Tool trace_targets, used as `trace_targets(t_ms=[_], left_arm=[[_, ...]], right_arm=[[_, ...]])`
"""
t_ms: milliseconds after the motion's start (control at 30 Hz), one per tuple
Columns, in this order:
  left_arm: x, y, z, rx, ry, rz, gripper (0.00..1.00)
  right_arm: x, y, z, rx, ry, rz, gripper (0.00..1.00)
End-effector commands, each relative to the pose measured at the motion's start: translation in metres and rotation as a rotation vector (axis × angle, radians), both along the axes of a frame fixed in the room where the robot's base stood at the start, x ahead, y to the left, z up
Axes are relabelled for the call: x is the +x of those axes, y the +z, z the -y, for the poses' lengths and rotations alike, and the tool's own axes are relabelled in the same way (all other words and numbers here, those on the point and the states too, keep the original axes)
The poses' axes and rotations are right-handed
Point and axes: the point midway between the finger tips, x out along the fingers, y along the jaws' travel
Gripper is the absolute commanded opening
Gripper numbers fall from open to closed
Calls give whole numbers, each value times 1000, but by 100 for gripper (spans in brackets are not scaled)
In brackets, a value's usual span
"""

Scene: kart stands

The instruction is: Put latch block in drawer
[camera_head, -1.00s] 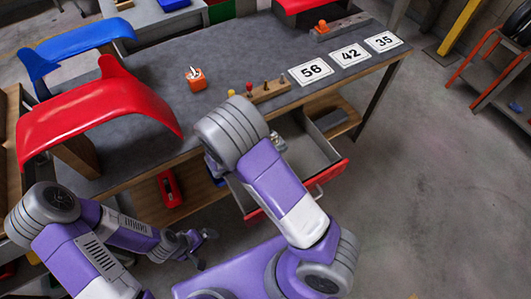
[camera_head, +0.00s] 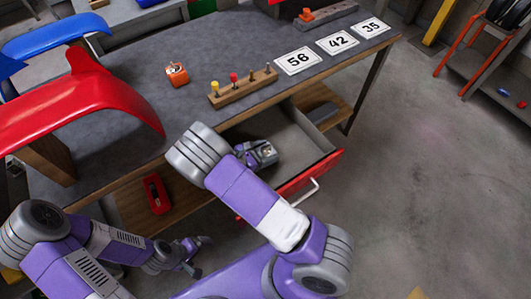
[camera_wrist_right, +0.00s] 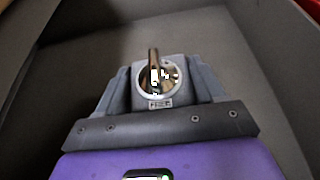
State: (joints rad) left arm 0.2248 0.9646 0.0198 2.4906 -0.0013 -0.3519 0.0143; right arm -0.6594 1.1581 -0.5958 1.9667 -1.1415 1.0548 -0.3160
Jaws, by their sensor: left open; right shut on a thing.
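The drawer (camera_head: 292,137) under the workbench is pulled out, with a grey inside and a red front. My right gripper (camera_head: 266,154) is inside the drawer opening. In the right wrist view it (camera_wrist_right: 158,84) is shut on a small metal piece with a pale ring and an upright pin, seemingly the latch block (camera_wrist_right: 154,60). Grey drawer walls surround it there; I cannot tell if the piece touches the drawer floor. My left gripper (camera_head: 193,262) is open and empty, low in front of the bench.
On the bench top are an orange block (camera_head: 177,74), a wooden peg rack (camera_head: 243,88), number cards (camera_head: 298,60) and a red fairing (camera_head: 80,100). A red item (camera_head: 157,193) lies on the lower shelf.

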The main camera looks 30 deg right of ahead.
Motion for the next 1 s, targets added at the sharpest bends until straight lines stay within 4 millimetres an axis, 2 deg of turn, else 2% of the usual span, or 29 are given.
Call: trace_targets(t_ms=[267,300,467,800,1000], left_arm=[[0,2,0,0,0,0,98],[0,2,0,0,0,0,98],[0,2,0,0,0,0,98],[0,1,0,0,0,0,98],[0,15,0,0,0,0,98]], right_arm=[[0,0,0,-1,1,1,31],[0,-1,0,0,1,1,69],[0,-1,0,0,1,1,93],[1,3,-1,1,1,3,93],[-1,17,-29,1,4,3,93]])
